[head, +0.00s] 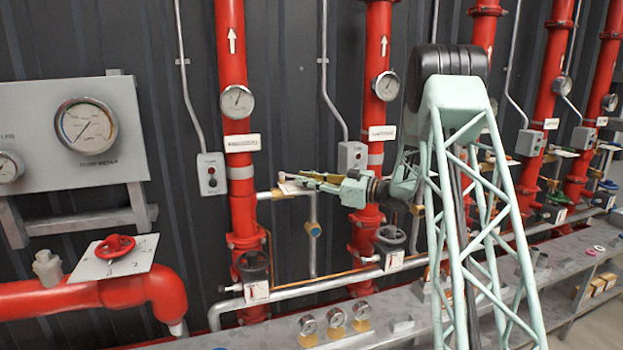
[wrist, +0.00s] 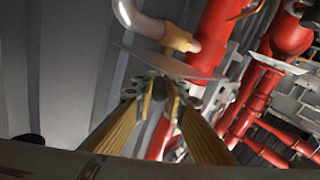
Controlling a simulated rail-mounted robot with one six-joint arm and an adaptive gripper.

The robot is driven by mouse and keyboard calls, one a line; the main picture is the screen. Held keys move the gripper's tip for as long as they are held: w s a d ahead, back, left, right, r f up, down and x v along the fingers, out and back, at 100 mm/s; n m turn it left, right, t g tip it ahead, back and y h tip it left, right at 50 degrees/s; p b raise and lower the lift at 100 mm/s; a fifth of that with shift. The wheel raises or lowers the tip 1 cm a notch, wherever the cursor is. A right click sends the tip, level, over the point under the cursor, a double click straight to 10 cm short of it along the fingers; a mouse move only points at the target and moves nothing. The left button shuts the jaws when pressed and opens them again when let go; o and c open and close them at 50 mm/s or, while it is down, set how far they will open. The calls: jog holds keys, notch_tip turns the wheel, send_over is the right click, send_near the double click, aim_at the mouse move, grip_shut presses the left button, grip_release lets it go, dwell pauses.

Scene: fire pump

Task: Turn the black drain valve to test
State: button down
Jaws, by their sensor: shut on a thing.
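My gripper (head: 303,181) reaches left from my pale green arm to a pale plate (head: 289,188) on a short branch pipe between two red risers. In the wrist view, my two yellow-sided fingers (wrist: 161,96) are closed around a small dark piece, which I take to be the handle of the black drain valve (wrist: 160,101). The valve's plate (wrist: 172,63) shows edge-on just beyond the fingertips, with a brass fitting (wrist: 180,38) behind it. Most of the handle is hidden by the fingers, and the plate's markings are unreadable, so its setting cannot be told.
Red risers (head: 234,110) stand close on both sides of the valve. Black handwheels (head: 254,267) with tags sit lower. A grey control box (head: 211,174) is at the left. A grey shelf (head: 285,338) holding gauges runs below. A red handwheel (head: 115,246) is far left.

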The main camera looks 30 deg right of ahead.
dwell(0.3)
jog(key=c, duration=2.6)
grip_release()
jog(key=shift+s+d, duration=0.1)
jog(key=shift+s, duration=0.05)
jog(key=v, duration=1.1)
jog(key=shift+s+d, duration=0.2)
jog(key=shift+s, duration=0.05)
jog(key=shift+w+r, duration=0.1)
jog(key=shift+r, duration=0.05)
